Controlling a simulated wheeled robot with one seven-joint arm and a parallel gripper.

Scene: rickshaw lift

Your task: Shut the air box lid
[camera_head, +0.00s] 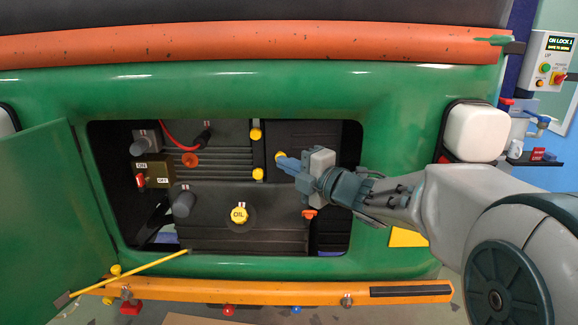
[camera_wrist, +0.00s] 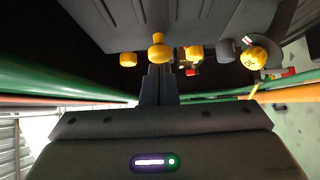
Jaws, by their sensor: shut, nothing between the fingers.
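The engine bay holds a dark ribbed box (camera_head: 220,150) and, to its right, a dark panel (camera_head: 318,133) that looks like the air box. Yellow knobs, one upper (camera_head: 256,134) and one lower (camera_head: 258,174), line the edge between them. Whether the lid is fully seated I cannot tell. My gripper (camera_head: 284,162) reaches in from the right, its blue fingers shut and empty, in front of the panel. In the wrist view the shut fingers (camera_wrist: 158,72) point at a yellow knob (camera_wrist: 158,51); I cannot tell whether they touch it. My gripper hides part of the panel.
The yellow oil cap (camera_head: 239,214) sits on a lower dark cover. A green door (camera_head: 40,205) stands open at the left, with a yellow rod (camera_head: 130,270) below. The green body frame (camera_head: 260,85) surrounds the bay. An orange bumper (camera_head: 230,293) crosses the front.

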